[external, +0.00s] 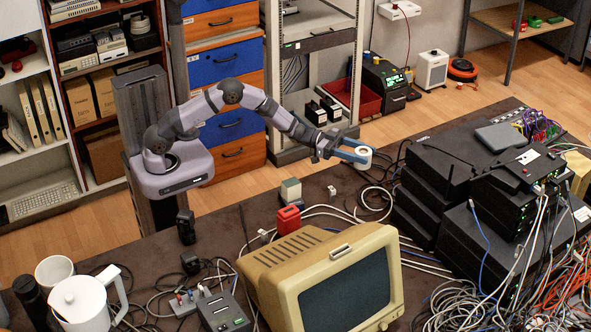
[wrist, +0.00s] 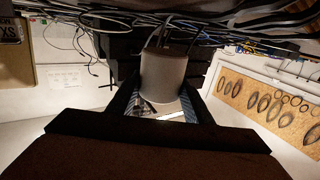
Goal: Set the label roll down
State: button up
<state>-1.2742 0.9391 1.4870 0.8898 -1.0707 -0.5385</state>
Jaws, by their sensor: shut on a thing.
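The label roll (external: 364,152) is a small white ring-shaped roll with a hole in it, in the external view at the right end of my arm. My gripper (external: 356,156), with blue fingers, is shut on it and holds it over the far part of the dark table (external: 225,222). In the wrist view a pale grey rounded body, which looks like the label roll (wrist: 163,72), sits between the two fingertips of my gripper (wrist: 160,100). Its far side is hidden there.
Looped cables (external: 375,203) lie below the roll. Stacked black network boxes (external: 428,190) stand to the right. A beige monitor (external: 325,280) fills the front. Bare table shows left of the can.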

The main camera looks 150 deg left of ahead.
aim_at(361, 165)
jog(key=shift+f, duration=2.2)
jog(key=shift+f, duration=0.15)
jog(key=shift+f, duration=0.1)
jog(key=o, duration=1.1)
jog(key=shift+o, duration=0.6)
jog(key=shift+d+b+v, duration=0.15)
jog(key=shift+b+v, duration=0.05)
jog(key=shift+v, duration=1.6)
jog(key=shift+d+b+v, duration=0.15)
jog(key=shift+b+v, duration=0.05)
jog(key=shift+v, duration=1.65)
